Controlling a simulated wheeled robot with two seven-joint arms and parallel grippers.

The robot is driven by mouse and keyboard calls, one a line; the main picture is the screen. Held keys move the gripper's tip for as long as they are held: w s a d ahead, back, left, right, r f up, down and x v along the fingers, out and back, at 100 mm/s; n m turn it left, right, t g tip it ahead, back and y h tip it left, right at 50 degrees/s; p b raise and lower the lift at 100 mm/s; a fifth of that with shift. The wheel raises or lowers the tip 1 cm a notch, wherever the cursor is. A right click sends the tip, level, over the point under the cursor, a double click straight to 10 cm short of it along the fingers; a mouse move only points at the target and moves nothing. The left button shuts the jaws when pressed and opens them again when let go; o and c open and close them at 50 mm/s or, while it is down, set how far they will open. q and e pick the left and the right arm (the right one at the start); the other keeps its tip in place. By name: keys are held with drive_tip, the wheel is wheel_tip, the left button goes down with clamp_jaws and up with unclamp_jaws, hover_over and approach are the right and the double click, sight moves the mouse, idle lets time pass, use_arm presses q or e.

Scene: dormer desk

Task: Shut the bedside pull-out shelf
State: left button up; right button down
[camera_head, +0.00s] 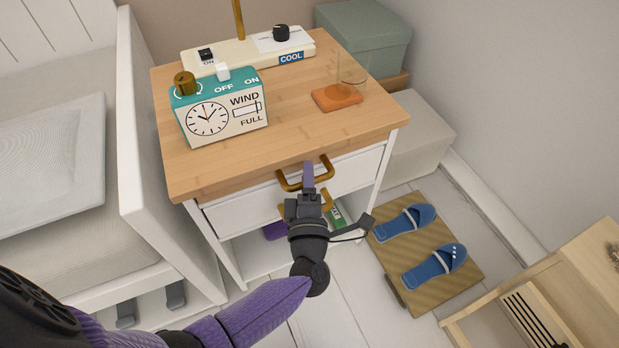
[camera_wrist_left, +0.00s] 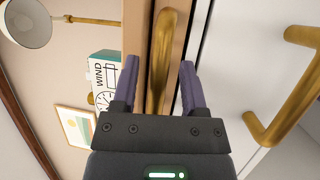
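The bedside table has a wooden top (camera_head: 290,125) with a brass handle (camera_head: 319,181) at its front edge, which I take to be the pull-out shelf's. How far the shelf stands out is hard to tell. In the left wrist view this handle (camera_wrist_left: 161,65) lies between the two purple fingers of my left gripper (camera_wrist_left: 160,75), on a wooden strip, with gaps on both sides. My left gripper (camera_head: 308,170) is open around the handle. A white drawer front (camera_head: 245,209) with a second brass handle (camera_wrist_left: 285,95) is just below. My right gripper is not in view.
A wind clock box (camera_head: 222,108), a lamp base (camera_head: 225,57), a glass (camera_head: 352,68) and an orange coaster (camera_head: 337,97) stand on top. The bed (camera_head: 130,120) is close on the left. Blue slippers (camera_head: 435,268) lie on a mat at right. A wooden piece of furniture (camera_head: 560,290) stands lower right.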

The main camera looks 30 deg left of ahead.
use_arm(q)
drive_tip(key=p+v, duration=0.2)
drive_tip(key=v, duration=0.8)
drive_tip(key=shift+d, duration=0.1)
